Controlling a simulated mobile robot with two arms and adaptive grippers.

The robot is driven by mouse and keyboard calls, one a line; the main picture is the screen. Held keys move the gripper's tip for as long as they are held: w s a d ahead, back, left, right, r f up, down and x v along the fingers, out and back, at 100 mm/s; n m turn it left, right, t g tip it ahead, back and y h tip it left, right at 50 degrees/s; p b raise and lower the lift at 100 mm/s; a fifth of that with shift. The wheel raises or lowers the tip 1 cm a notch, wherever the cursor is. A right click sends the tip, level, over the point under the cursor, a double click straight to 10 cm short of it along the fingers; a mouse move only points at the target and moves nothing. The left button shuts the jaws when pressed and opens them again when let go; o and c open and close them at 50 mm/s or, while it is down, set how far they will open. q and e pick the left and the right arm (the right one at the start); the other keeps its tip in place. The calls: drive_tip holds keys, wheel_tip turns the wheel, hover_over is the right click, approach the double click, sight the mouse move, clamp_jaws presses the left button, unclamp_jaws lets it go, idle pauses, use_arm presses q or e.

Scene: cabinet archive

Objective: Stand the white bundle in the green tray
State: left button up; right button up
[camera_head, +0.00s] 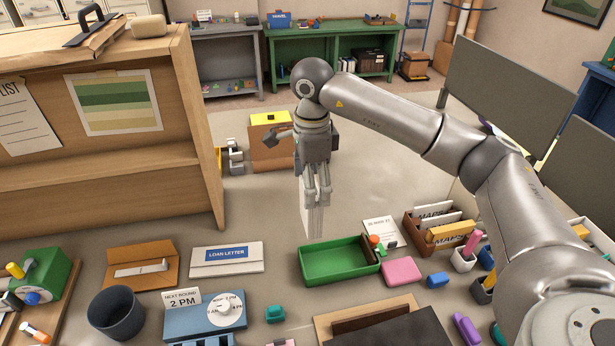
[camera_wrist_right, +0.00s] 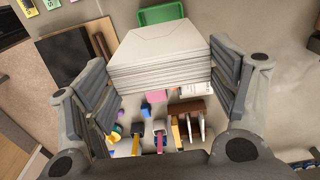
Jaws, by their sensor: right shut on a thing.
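My right gripper (camera_head: 318,200) points down over the desk in the head view. It is shut on the white bundle (camera_head: 310,218), a stack of white sheets hanging upright below the fingers. In the right wrist view the bundle (camera_wrist_right: 160,55) sits between the two pads of the gripper (camera_wrist_right: 165,80). The tray (camera_wrist_right: 162,13) also shows at the top of the wrist view. My left gripper is not in view.
A pink block (camera_head: 401,271) and small coloured items lie right of the tray. A brown file box (camera_head: 428,238) stands farther right. A loan letter envelope (camera_head: 226,259) lies left. A wooden cabinet (camera_head: 110,180) rises at the left. A blue dial sign (camera_head: 205,315) stands in front.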

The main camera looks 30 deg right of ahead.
drive_tip(key=shift+s+r, duration=0.1)
drive_tip(key=shift+s, duration=0.15)
drive_tip(key=shift+w+f+b, duration=0.25)
drive_tip(key=shift+f+b, duration=0.05)
drive_tip(key=shift+w+f, duration=0.1)
drive_tip(key=shift+f, duration=0.2)
wheel_tip(320, 180, down, 2)
drive_tip(key=shift+f+b, duration=0.2)
drive_tip(key=shift+b, duration=1.05)
use_arm(q)
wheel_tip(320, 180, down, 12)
drive_tip(key=b, duration=0.9)
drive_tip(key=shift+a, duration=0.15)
use_arm(e)
wheel_tip(320, 180, down, 12)
drive_tip(key=shift+r, duration=0.15)
drive_tip(key=o, duration=1)
drive_tip(key=shift+o, duration=0.2)
drive_tip(key=shift+r, duration=0.1)
drive_tip(key=shift+c, duration=0.2)
